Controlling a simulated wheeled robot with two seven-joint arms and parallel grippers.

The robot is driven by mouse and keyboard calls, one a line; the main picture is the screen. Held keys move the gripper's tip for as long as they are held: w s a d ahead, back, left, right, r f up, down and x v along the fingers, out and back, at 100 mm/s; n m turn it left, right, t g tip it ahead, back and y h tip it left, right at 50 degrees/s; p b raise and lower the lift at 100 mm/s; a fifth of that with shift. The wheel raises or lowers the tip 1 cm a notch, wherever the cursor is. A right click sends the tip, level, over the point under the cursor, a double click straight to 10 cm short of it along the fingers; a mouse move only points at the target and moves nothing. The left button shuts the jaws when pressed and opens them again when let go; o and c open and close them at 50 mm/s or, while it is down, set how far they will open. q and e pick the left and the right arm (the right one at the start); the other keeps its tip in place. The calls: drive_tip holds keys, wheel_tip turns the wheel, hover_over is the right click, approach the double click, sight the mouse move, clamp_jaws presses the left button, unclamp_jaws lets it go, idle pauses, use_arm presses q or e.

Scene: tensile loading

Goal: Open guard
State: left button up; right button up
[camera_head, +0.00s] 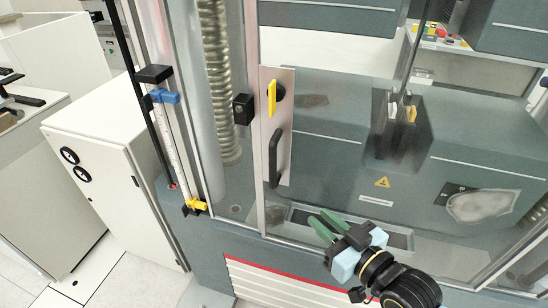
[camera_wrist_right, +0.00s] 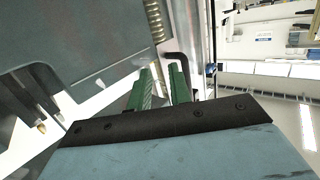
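The guard (camera_head: 330,130) is a clear panel in a metal frame across the front of the testing machine, and it looks closed. A light metal plate on it carries a black handle (camera_head: 275,160) and a yellow latch lever (camera_head: 272,98). My right gripper (camera_head: 321,225) is below and to the right of the handle, apart from it, with green fingers pointing up and left. In the right wrist view the green fingers (camera_wrist_right: 160,88) stand apart with a gap between them, and nothing is held. A dark handle (camera_wrist_right: 178,60) shows beyond the fingertips. My left gripper is not in view.
Behind the panel are the grey machine body (camera_head: 340,150), a ribbed column (camera_head: 218,80) and metal grips (camera_head: 405,110). A rail with blue and yellow clamps (camera_head: 165,97) stands left of the guard. A white cabinet (camera_head: 110,180) is at left.

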drive_tip(key=n+y, duration=0.1)
drive_tip(key=y, duration=0.1)
approach(275, 169)
drive_tip(key=v, duration=0.3)
drive_tip(key=p+x, duration=0.2)
drive_tip(key=x, duration=1.1)
drive_tip(key=shift+w+a+r, duration=0.1)
drive_tip(key=shift+w+a, duration=0.05)
drive_tip(key=shift+w, duration=0.15)
clamp_jaws()
